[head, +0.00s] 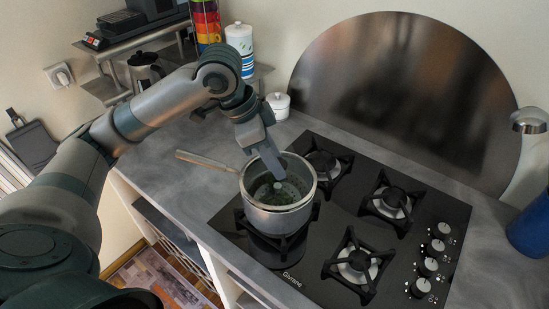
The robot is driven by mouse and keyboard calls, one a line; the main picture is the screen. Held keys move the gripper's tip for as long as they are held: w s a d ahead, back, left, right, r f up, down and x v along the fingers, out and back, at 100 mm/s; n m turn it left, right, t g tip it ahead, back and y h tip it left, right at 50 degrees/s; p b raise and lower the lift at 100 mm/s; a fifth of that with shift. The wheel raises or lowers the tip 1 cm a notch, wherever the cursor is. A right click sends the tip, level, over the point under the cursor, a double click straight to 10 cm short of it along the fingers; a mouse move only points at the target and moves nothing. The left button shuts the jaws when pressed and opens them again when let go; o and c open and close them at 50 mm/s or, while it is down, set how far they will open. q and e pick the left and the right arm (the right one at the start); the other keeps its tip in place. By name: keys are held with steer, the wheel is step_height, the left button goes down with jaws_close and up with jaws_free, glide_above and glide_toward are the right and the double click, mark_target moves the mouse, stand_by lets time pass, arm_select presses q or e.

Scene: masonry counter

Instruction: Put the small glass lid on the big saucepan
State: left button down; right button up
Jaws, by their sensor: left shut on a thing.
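The big saucepan (268,219) is a steel pot on the front left burner of the hob, with its long handle (207,160) pointing left and back. The small glass lid (289,193) is see-through with a pale knob and shows within the saucepan's opening; something greenish shows through it. I cannot tell whether the lid touches the rim. My left gripper (277,177) reaches down from above, shut on the lid at its knob. The fingers hide part of the lid. My right gripper is not in view.
The black hob (318,245) has several burners; the others shown are empty. Knobs (428,265) line its right side. A round metal splashback (400,85) stands behind. A white lidded pot (278,105) and a canister (240,48) stand at the back. The grey counter left of the hob is mostly clear.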

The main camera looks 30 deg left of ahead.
arm_select(q)
steer(key=shift+f, duration=0.45)
stand_by(0.5)
steer(key=c, duration=1.2)
jaws_free()
steer(key=shift+f, duration=0.1)
steer(key=shift+v, duration=0.75)
steer(key=b+v, duration=0.1)
steer(key=v, duration=1.5)
steer(key=shift+b, duration=0.35)
steer(key=shift+w, duration=0.1)
